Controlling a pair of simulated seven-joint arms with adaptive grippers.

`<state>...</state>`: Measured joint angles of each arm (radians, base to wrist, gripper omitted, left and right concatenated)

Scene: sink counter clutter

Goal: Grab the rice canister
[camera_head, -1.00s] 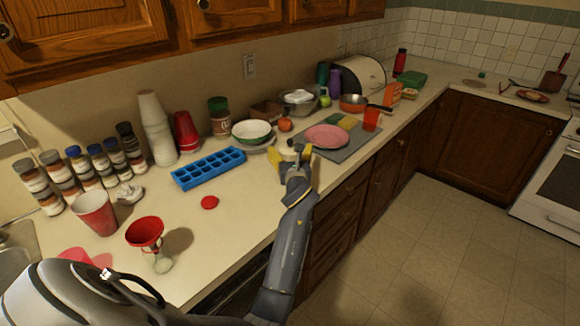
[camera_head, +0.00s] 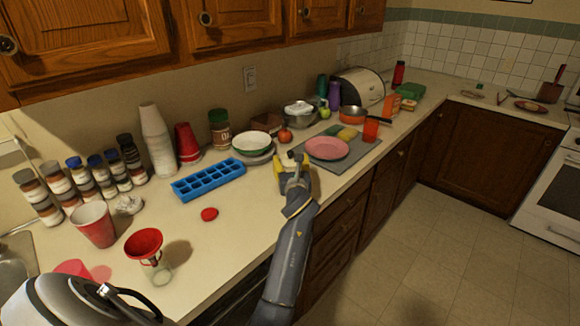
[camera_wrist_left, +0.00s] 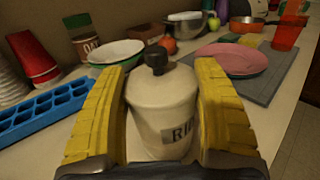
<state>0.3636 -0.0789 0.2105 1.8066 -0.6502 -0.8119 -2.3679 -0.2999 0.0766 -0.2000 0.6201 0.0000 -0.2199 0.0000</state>
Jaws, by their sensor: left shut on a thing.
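The rice canister (camera_wrist_left: 163,112) is a cream-coloured jar with a dark knob on its lid and a partly hidden dark label starting "RI". In the left wrist view it stands upright between the two yellow fingers of my left gripper (camera_wrist_left: 162,125), which is shut on its sides. In the head view my left gripper (camera_head: 293,173) is at the counter's front edge, left of the pink plate (camera_head: 326,148). Only a little of the canister (camera_head: 291,158) shows there, past the gripper. My right gripper is not in view.
A blue ice tray (camera_head: 208,180) lies left of the canister. A green-rimmed bowl (camera_head: 251,140) and a tomato (camera_head: 285,135) are behind it. The pink plate rests on a grey board (camera_head: 352,157) to the right. Upper cabinets (camera_head: 230,20) hang above the counter.

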